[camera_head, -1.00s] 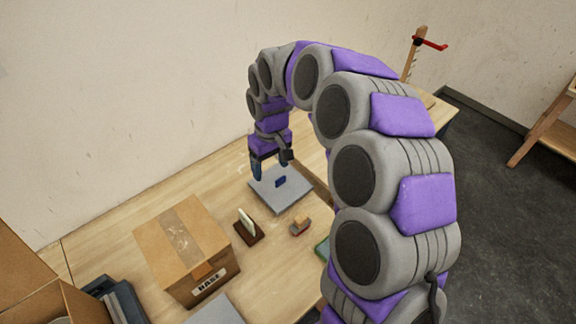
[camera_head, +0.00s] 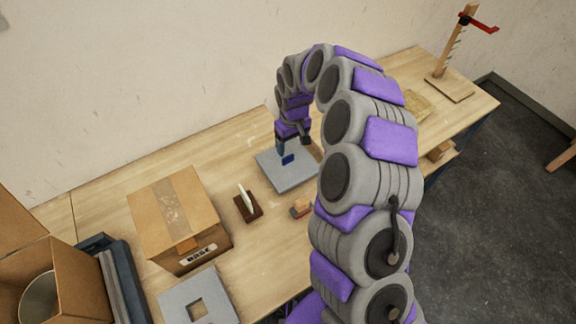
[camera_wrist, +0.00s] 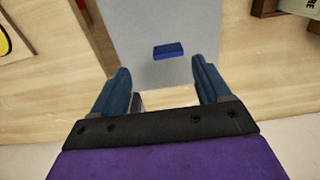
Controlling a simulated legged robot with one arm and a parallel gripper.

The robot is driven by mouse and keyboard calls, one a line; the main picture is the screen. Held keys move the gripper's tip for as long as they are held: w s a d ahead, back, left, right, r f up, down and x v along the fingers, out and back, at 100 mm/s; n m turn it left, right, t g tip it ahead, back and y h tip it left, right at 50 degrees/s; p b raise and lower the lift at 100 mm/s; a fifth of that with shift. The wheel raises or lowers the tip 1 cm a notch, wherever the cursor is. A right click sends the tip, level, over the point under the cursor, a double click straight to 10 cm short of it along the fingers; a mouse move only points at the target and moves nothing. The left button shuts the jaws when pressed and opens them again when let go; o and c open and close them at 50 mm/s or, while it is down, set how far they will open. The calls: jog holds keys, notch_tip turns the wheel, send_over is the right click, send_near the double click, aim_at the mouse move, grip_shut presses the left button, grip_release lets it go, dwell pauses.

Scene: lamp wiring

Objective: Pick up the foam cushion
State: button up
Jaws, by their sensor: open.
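A small blue block (camera_head: 288,159) lies on a grey square plate (camera_head: 288,182) on the wooden table. It is the likeliest foam cushion, though its material cannot be told. In the wrist view the blue block (camera_wrist: 168,50) shows whole, a little beyond my fingertips and between their lines. My gripper (camera_head: 294,147) points down over the back of the plate, near the block. In the wrist view my gripper (camera_wrist: 160,74) has its two blue fingers wide apart with nothing between them. My arm hides the table right of the plate.
A cardboard box (camera_head: 175,205), a dark stand with a white upright piece (camera_head: 248,203) and a small red-and-tan block (camera_head: 300,208) stand nearer. A grey slab with a square hole (camera_head: 172,300) lies in front. A wooden post with a red arm (camera_head: 458,40) stands at far right.

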aim_at(288, 157)
jog(key=shift+d+f, duration=0.55)
jog(key=shift+f, duration=0.2)
jog(key=a+f, duration=0.1)
jog(key=a, duration=0.1)
jog(key=a+f, duration=0.2)
jog(key=shift+s+a+f+b, duration=0.15)
jog(key=shift+a+b, duration=0.1)
jog(key=shift+b, duration=0.15)
jog(key=s+d+f, duration=0.2)
jog(key=d+f, duration=0.1)
jog(key=shift+s+d+b, duration=0.1)
jog(key=shift+s+b, duration=0.1)
jog(key=shift+b, duration=0.1)
jog(key=shift+w+f, duration=0.2)
jog(key=shift+w, duration=0.15)
jog(key=shift+c, duration=0.7)
jog(key=shift+r, duration=0.2)
jog(key=shift+c, duration=0.7)
jog(key=shift+w+r, duration=0.1)
jog(key=shift+w, duration=0.25)
jog(key=c, duration=0.3)
jog(key=shift+w+a, duration=0.25)
jog(key=shift+w, duration=0.1)
jog(key=c, duration=0.3)
jog(key=shift+w+a+r, duration=0.1)
jog(key=shift+a+r, duration=0.05)
jog(key=shift+a, duration=0.05)
jog(key=shift+c, duration=0.7)
